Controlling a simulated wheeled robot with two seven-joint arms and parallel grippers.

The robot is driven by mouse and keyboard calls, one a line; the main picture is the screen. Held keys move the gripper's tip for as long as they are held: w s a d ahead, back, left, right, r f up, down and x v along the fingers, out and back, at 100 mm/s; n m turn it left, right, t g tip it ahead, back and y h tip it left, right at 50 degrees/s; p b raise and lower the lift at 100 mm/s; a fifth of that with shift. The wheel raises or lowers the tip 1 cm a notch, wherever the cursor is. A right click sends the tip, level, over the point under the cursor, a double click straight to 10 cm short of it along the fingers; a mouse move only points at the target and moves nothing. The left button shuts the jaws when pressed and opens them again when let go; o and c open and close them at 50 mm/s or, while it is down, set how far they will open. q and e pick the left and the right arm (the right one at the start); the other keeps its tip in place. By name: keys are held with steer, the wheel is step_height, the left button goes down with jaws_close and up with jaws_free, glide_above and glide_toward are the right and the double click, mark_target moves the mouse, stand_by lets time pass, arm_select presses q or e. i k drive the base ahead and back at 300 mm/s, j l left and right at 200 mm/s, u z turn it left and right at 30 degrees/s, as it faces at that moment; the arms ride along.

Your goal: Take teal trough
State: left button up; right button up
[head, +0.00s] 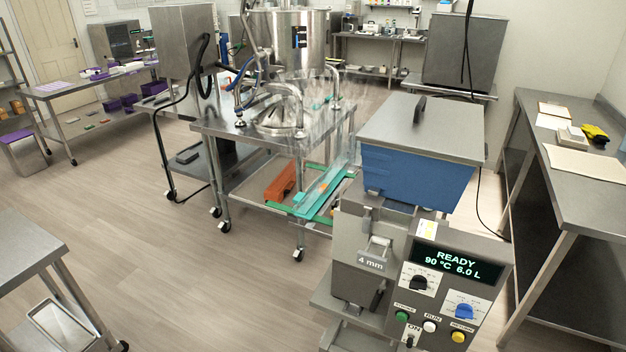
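A long teal trough (318,194) lies on the lower shelf of the wheeled steel cart in the middle of the head view. It runs from front left to back right, and its far end is partly hidden by a clear panel and the machine in front. An orange-brown block-like piece (281,183) lies just left of it. Green strips show beside and under the trough. Neither of my grippers is in view.
The steel cart (225,130) carries a large pot (290,40) and pipe frames. A depositor machine with a blue hopper (415,178) and a READY display (456,262) stands in front right. Steel tables stand at left (30,245) and right (580,190). Open floor (150,230) lies left of centre.

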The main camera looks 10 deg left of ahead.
mark_target(306, 206)
steer(key=i+j+u, duration=0.1)
steer(key=i+u, duration=0.6)
steer(key=i, duration=0.15)
steer(key=i+j+z, duration=0.15)
steer(key=i+z, duration=0.2)
steer(key=i+j+z, duration=0.35)
steer(key=l, duration=0.05)
